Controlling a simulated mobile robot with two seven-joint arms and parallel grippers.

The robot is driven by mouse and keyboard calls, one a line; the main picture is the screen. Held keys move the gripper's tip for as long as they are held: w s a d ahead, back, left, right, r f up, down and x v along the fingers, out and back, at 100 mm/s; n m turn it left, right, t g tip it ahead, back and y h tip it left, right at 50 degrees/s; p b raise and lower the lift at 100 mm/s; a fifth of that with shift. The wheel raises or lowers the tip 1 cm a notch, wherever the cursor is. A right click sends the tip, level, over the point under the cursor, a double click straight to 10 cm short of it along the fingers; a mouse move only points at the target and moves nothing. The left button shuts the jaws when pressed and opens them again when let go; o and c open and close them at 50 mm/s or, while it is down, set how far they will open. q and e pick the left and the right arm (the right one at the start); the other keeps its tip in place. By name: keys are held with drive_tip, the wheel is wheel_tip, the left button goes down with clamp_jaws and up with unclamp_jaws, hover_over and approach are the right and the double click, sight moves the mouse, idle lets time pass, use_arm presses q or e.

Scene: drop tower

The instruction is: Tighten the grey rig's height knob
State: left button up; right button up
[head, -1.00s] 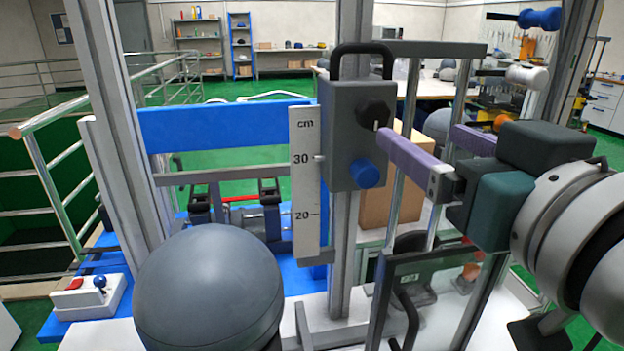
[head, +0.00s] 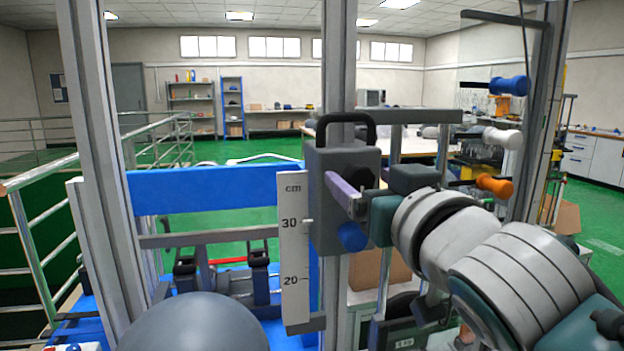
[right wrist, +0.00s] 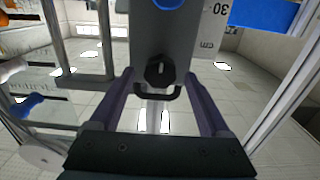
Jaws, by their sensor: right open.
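The grey rig's carriage block (head: 325,221) sits on an upright post beside a cm scale (head: 294,255). A black knob (right wrist: 160,72) is on its face, and a blue knob (head: 352,237) is lower down. In the right wrist view my right gripper (right wrist: 160,80) is open, with one finger on each side of the black knob and gaps showing. My left gripper is not in view.
A black handle (head: 346,122) arches over the block. A large grey ball (head: 195,325) is at the lower left. A blue beam (head: 210,187) crosses behind the scale. Blue, white and orange handles (head: 495,185) stand out on the right. Metal uprights frame the rig.

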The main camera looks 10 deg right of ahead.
clamp_jaws()
idle(0.7)
